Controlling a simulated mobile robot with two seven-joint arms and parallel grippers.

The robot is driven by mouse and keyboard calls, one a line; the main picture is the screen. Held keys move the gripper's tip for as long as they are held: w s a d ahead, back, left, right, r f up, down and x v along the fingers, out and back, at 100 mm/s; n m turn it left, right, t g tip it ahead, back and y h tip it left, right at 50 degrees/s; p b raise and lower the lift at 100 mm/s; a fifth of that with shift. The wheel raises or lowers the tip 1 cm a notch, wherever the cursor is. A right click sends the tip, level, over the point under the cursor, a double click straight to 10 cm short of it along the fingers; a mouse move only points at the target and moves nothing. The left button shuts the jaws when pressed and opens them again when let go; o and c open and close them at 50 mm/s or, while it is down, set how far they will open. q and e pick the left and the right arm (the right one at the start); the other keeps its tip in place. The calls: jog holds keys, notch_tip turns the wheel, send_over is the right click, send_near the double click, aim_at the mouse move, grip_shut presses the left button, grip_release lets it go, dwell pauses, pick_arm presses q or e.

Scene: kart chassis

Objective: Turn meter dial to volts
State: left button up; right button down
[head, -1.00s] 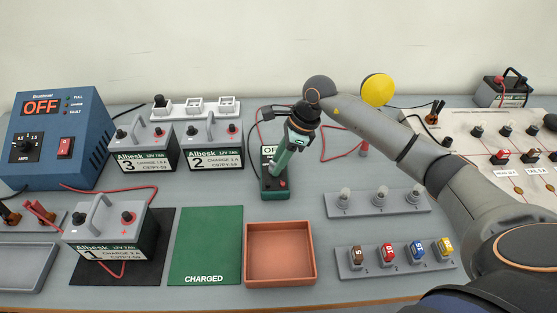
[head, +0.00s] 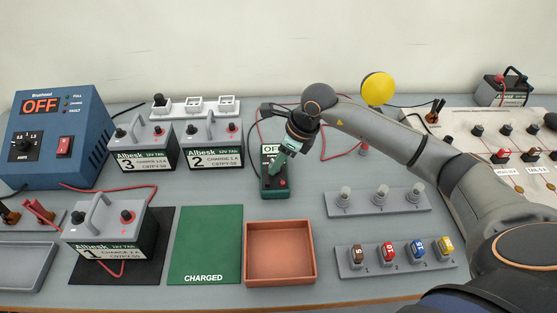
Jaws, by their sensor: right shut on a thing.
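The green meter (head: 275,188) stands on the table at the centre, behind the orange tray. Its display at the top is partly covered and shows the start of a word, "OF". My right gripper (head: 277,168) comes down over the meter from the upper right, tilted, with its green fingers at the meter's face. It is shut on the meter's dial, which the fingers hide. My left gripper is not in the view.
An empty orange tray (head: 280,281) and a green CHARGED mat (head: 206,255) lie in front. Batteries 2 (head: 215,160) and 3 (head: 145,165) stand to the left. A row of bulbs (head: 379,203) and a fuse strip (head: 394,259) lie to the right.

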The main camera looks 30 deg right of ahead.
jog(key=shift+a+m+t+h+b, duration=0.1)
jog(key=shift+m+t+h+b, duration=0.2)
jog(key=shift+m, duration=0.75)
jog(key=shift+a+m+t+h+b, duration=0.1)
jog(key=shift+m+t+h+b, duration=0.15)
jog(key=shift+m, duration=0.8)
jog(key=c, duration=0.5)
grip_release()
jog(key=shift+s, duration=0.1)
jog(key=shift+c, duration=0.2)
jog(key=v, duration=1.2)
jog(key=shift+r+b, duration=0.3)
jog(key=shift+r, duration=0.05)
jog(key=shift+f, duration=0.1)
